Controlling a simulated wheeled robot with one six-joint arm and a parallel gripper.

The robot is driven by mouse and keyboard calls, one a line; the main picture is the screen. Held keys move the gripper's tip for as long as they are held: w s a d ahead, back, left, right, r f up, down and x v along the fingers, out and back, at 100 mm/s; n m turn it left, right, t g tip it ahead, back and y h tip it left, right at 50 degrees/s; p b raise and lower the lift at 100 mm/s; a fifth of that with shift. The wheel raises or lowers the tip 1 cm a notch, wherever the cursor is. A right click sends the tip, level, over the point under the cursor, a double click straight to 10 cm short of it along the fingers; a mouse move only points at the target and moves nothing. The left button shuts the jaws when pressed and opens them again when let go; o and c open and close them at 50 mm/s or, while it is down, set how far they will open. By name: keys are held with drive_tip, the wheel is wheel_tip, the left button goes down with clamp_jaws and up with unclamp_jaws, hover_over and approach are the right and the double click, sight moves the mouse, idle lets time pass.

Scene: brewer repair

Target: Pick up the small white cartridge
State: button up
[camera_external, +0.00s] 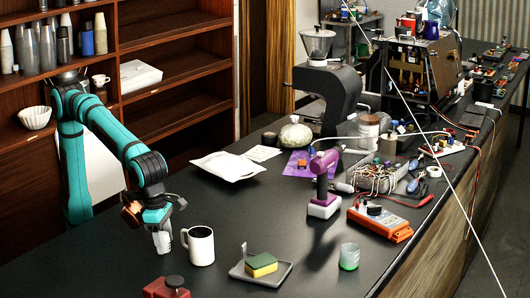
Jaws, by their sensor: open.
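My gripper (160,238) points down over the black counter, just left of a white mug (199,246). Its jaws are open. A small pale shape shows at the fingertips, and I cannot tell whether it is the fingers or the small white cartridge. I cannot make out the white cartridge for certain anywhere else on the counter; it may be hidden by the gripper or too small to tell.
A red object (167,288) stands at the front edge of view.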

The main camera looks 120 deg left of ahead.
drive_tip(key=c, duration=1.1)
